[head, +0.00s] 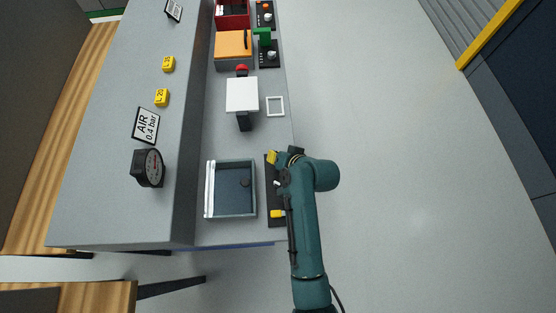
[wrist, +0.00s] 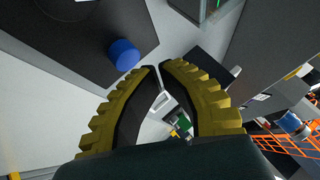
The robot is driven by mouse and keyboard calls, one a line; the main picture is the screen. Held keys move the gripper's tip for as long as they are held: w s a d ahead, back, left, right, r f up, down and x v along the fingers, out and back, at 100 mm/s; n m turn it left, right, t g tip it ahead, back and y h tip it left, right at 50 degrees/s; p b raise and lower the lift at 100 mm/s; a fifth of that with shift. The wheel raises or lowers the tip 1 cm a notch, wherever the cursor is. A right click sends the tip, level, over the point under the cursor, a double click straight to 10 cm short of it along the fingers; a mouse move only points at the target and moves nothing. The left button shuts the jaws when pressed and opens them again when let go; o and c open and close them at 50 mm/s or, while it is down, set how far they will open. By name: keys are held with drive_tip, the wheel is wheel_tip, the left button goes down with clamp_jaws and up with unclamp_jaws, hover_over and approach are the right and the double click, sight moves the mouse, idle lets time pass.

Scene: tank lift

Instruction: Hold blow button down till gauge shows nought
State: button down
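The round black gauge (head: 148,168) stands at the left on the raised ledge in the head view; its reading is too small to make out. In the wrist view a blue round button (wrist: 124,54) sits on a dark panel, just left of my fingertips. It shows no clear contact with them, and I see no lettering on it. My gripper (wrist: 158,67) has yellow ribbed fingers with tips almost together and nothing between them. In the head view my gripper (head: 271,157) is over the far end of the black panel (head: 270,192), hiding the button.
An open tank (head: 254,203) lies left of the panel. A yellow piece (head: 277,213) sits at the panel's near end. A white plate (head: 242,95) on a post and a white frame (head: 275,106) are farther back. The floor to the right is clear.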

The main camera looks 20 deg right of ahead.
drive_tip(key=shift+f, duration=0.1)
idle(0.3)
drive_tip(key=shift+f, duration=0.35)
drive_tip(key=shift+f+b, duration=0.3)
drive_tip(key=shift+f, duration=0.2)
idle(1.7)
drive_tip(key=shift+r+p, duration=0.9)
drive_tip(key=shift+p, duration=0.05)
wheel_tip(320, 180, up, 5)
drive_tip(key=p, duration=0.5)
drive_tip(key=shift+r, duration=0.15)
